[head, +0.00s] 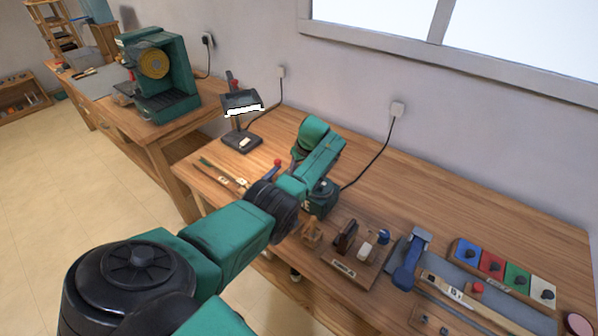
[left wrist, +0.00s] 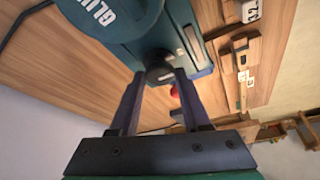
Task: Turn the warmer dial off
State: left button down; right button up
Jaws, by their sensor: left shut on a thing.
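The glue warmer is a teal pot on a box-like base, with white "GLU" lettering in the left wrist view (left wrist: 110,18). Its dark round dial (left wrist: 157,70) sticks out of the base toward my left gripper (left wrist: 159,76). The gripper's two dark fingers are closed on either side of the dial. I cannot read the dial's setting. In the head view the warmer (head: 322,199) stands on the bench, partly hidden behind my left arm. The dial and fingertips are hidden there. My right gripper is not in view.
A blue tool (head: 411,262) and coloured switch panel (head: 502,272) are to the right. The bench behind these is clear. A cable runs from the warmer to the wall outlet (head: 397,109).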

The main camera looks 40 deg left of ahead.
pick_arm(q)
jog(key=shift+n, duration=0.3)
dwell(0.4)
jog(key=shift+c, duration=1.9)
grip_release()
